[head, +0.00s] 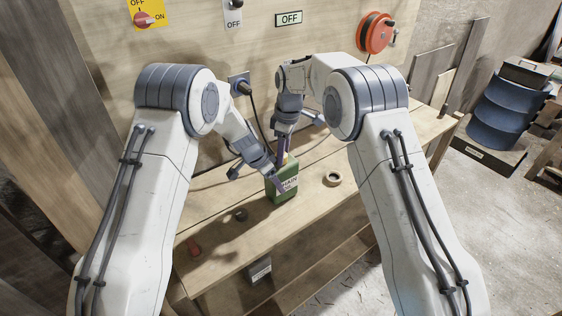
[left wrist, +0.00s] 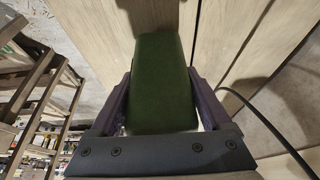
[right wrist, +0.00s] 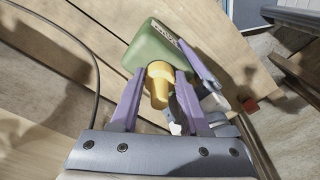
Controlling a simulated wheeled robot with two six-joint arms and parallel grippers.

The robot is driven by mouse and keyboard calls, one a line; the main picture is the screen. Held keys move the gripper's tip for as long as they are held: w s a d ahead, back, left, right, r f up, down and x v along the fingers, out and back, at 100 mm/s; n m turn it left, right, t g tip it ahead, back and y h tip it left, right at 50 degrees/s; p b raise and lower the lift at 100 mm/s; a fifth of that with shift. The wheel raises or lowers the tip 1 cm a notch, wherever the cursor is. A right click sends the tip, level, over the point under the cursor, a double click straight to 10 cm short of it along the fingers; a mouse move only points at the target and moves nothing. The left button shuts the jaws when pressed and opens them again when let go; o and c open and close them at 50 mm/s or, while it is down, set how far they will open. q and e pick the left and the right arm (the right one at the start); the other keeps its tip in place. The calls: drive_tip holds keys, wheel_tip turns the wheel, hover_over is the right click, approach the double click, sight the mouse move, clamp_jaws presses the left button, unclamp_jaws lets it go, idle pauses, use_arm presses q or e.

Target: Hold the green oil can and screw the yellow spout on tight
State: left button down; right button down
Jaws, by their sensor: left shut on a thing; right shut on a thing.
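The green oil can (head: 283,190) stands upright on the workbench, with a pale lettered label on its side. My left gripper (head: 277,180) is shut on the can's body; the left wrist view shows the green can (left wrist: 165,85) between its two fingers. The yellow spout (right wrist: 158,82) is at the top of the can in the right wrist view. My right gripper (right wrist: 157,90) points down from above and is shut on the spout. In the head view the right fingers mostly hide the spout. I cannot tell how far the spout is screwed in.
A roll of tape (head: 333,179) lies on the bench (head: 240,250) right of the can. A red object (head: 194,248) and a dark round thing (head: 240,214) lie at the front left. A black cable hangs behind the can. A red reel (head: 375,33) is on the wall.

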drive_tip(key=shift+s+a, duration=0.1)
drive_tip(key=shift+a, duration=0.25)
drive_tip(key=m, duration=0.2)
drive_tip(key=shift+a+m, duration=0.1)
drive_tip(key=shift+m, duration=0.3)
drive_tip(key=shift+c, duration=1.5)
unclamp_jaws()
wheel_tip(320, 180, up, 12)
drive_tip(key=d, duration=0.2)
drive_tip(key=shift+s, duration=0.2)
